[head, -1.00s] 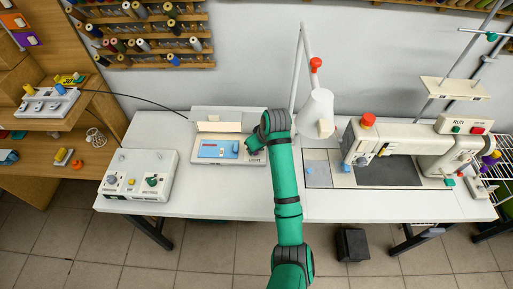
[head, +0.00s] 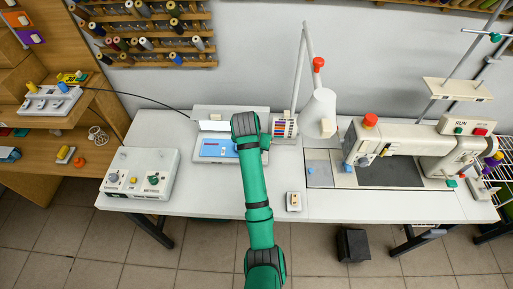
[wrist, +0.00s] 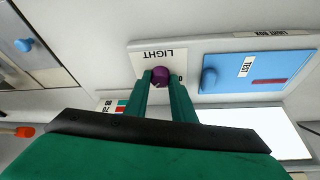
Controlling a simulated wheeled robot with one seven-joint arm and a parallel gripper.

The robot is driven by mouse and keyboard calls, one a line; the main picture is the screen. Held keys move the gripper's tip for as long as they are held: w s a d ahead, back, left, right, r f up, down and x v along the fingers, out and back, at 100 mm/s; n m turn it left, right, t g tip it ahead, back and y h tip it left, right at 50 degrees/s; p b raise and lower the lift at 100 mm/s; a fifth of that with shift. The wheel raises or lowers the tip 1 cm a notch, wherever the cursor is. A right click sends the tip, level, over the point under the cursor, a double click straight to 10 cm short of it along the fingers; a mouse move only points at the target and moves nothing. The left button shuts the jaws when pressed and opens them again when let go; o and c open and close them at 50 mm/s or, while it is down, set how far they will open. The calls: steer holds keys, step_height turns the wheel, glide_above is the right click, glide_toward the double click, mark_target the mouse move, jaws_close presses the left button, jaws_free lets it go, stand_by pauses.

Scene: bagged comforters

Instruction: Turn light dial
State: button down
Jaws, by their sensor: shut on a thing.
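The light dial (wrist: 160,75) is a small purple knob on a pale panel marked LIGHT, in the wrist view. My gripper (wrist: 161,86) is shut on it, one dark green finger on each side. A "0" mark shows just right of the knob. The light box (head: 231,109) stands on the white table in the head view, with a blue TEST panel (wrist: 247,72) and a bright white plate (wrist: 255,128) beside the dial. In the head view my arm hides the dial and my fingertips.
A grey control box (head: 140,172) stands on the left, a sewing machine (head: 420,140) on the right. A white lamp (head: 318,108) and a striped colour rack (head: 284,128) are right of the light box. A small switch (head: 294,201) lies near the front edge.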

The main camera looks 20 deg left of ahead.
steer(key=shift+a+m+h, duration=0.1)
steer(key=shift+m+h, duration=0.5)
steer(key=shift+m, duration=0.9)
steer(key=c, duration=1.5)
jaws_free()
